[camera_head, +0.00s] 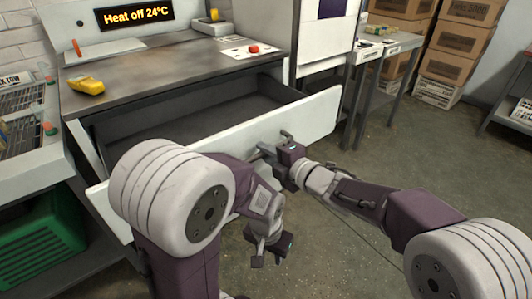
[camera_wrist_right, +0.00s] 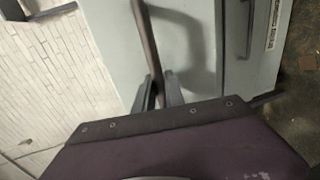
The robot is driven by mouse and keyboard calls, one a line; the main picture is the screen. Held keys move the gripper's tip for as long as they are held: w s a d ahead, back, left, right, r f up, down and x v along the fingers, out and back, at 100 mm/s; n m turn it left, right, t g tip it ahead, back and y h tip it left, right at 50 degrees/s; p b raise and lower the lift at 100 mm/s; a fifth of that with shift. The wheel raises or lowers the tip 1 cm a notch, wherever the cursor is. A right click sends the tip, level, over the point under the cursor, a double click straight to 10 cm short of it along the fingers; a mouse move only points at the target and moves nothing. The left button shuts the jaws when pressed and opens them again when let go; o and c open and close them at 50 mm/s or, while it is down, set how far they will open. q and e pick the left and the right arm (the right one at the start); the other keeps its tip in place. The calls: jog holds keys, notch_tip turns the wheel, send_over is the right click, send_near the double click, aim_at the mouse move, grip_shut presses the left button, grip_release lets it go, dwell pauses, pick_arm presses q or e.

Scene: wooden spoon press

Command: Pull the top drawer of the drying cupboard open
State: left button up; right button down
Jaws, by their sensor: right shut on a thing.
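The top drawer (camera_head: 240,140) of the drying cupboard (camera_head: 170,70) is pulled well out, and its dark empty inside shows. Its pale front spans the middle of the head view. My right gripper (camera_head: 268,150) is at the middle of the drawer front, shut on the drawer handle (camera_head: 287,136). In the right wrist view the dark handle bar (camera_wrist_right: 148,45) runs down between the two fingers (camera_wrist_right: 160,95) in front of the pale drawer front. My left gripper (camera_head: 268,260) hangs low in front of the drawer, apart from it; its finger gap is unclear.
A yellow tool (camera_head: 86,85) lies on the cupboard's top, below a display (camera_head: 135,12) reading "Heat off 24°C". A green crate (camera_head: 40,243) stands at the lower left. Cardboard boxes (camera_head: 460,40) are stacked at the back right. The floor (camera_head: 430,150) to the right is clear.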

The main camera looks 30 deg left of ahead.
pick_arm(q)
jog(key=shift+s+d, duration=0.15)
jog(key=shift+d, duration=0.15)
pick_arm(e)
jog(key=shift+s+d, duration=0.1)
jog(key=shift+d, duration=0.15)
jog(key=c, duration=1.4)
grip_release()
